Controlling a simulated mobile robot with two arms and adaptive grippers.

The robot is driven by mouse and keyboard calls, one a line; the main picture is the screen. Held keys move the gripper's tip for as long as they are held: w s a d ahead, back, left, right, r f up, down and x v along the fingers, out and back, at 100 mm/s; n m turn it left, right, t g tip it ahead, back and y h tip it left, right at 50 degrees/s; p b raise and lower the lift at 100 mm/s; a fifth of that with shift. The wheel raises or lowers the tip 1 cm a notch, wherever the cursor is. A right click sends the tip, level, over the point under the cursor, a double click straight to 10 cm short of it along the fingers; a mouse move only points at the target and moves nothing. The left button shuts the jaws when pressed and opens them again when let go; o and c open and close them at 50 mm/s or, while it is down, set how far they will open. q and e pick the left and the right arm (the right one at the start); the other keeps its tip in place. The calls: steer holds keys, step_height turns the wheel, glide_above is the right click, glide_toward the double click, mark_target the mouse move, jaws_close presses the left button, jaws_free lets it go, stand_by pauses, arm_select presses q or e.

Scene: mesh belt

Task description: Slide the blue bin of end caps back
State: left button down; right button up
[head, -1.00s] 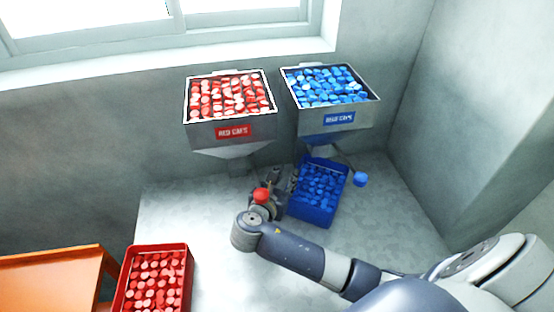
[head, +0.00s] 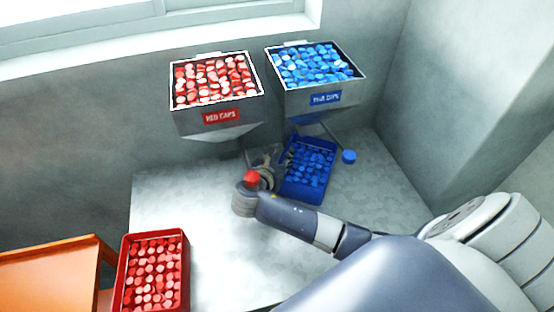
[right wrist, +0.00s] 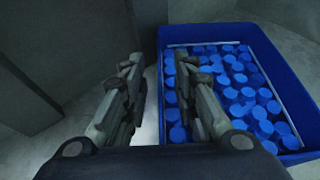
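The blue bin (head: 290,190), full of blue end caps, stands on the grey worktop under the blue hopper. My right gripper (head: 263,160) is at the bin's left side, partly hidden by my wrist. In the right wrist view the gripper (right wrist: 160,75) is open. Its fingers lie on either side of the bin's left wall, one outside and one over the caps. A gap shows between the left finger and the blue bin (right wrist: 262,45), so it is not clamped. My left gripper is out of view.
Behind are the red caps hopper (head: 217,116) and blue caps hopper (head: 322,98). A loose blue cap (head: 349,157) lies right of the bin. A red bin (head: 184,275) is front left, beside an orange table (head: 50,275). The middle worktop is clear.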

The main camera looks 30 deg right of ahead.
steer(key=shift+x, duration=0.95)
steer(key=shift+w+d+f, duration=0.1)
steer(key=shift+w+d, duration=0.05)
steer(key=shift+w, duration=0.05)
arm_select(q)
steer(key=shift+s+r, duration=0.1)
steer(key=shift+s, duration=0.4)
arm_select(e)
jaws_close()
